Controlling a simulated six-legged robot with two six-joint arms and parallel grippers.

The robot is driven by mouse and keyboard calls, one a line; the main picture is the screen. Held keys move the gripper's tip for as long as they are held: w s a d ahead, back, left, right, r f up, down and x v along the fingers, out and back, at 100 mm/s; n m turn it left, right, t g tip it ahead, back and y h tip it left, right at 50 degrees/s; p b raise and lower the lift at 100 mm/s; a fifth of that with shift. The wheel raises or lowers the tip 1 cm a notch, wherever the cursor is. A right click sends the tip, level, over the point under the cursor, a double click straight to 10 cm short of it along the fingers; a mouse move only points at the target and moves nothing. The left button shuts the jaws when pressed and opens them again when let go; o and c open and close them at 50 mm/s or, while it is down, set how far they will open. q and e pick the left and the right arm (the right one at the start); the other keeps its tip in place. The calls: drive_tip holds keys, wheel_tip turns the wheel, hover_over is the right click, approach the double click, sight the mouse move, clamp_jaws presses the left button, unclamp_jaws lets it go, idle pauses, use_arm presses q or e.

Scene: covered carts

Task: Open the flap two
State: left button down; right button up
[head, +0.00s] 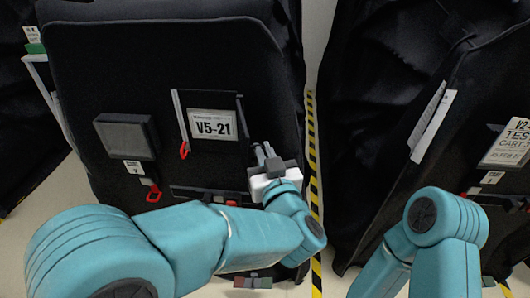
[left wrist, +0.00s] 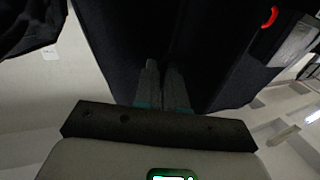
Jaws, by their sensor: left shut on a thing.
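A black covered cart (head: 90,75) fills the left half of the head view, with a V5-21 label (head: 212,125) on its front. My left gripper (head: 264,150) is at the cover just right of and below this label. In the left wrist view its two fingers (left wrist: 164,82) lie close together against the black cover (left wrist: 205,55), where a fold runs up from between them. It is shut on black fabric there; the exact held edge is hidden. No number two is readable, so I cannot tell which flap is flap two. My right gripper is out of view.
A light strip with a red pull (head: 184,150) hangs left of the label. A dark panel (head: 126,136) with a small tag is further left. A second covered cart (head: 380,70) stands right, beyond a narrow gap with yellow-black floor tape (head: 312,140). My right arm is low at right.

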use_arm(q)
drive_tip(key=shift+r, duration=0.1)
idle(0.5)
drive_tip(key=c, duration=1.2)
unclamp_jaws()
drive_tip(key=shift+s, duration=0.1)
